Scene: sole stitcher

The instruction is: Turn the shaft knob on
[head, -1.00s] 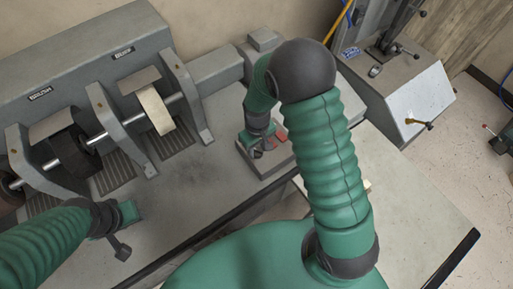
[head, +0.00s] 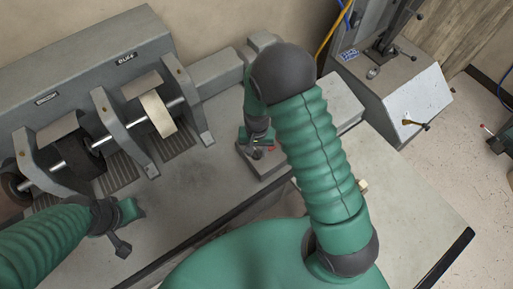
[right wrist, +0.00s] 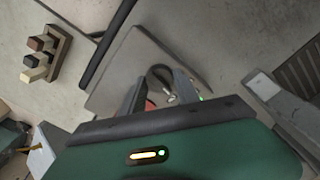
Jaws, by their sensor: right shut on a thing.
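The control box (head: 268,170) is a low grey block at the right end of the stitcher's bench, with a small red part on top. My right gripper (head: 258,150) is down at its top face. In the right wrist view the box (right wrist: 112,88) lies under the gripper (right wrist: 160,95), whose fingers stand on either side of a small part with a dark loop and a metal bit. I take this part to be the shaft knob; the fingers mostly hide it and its angle cannot be read. My left gripper (head: 125,228) hangs over the bench at left, its jaws unclear.
The grey machine (head: 60,75) with wheels on a shaft (head: 160,112) runs along the back left. A grey cabinet (head: 405,105) stands at upper right. A pale table (head: 415,210) lies right of my right arm. The bench (head: 205,180) between my grippers is clear.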

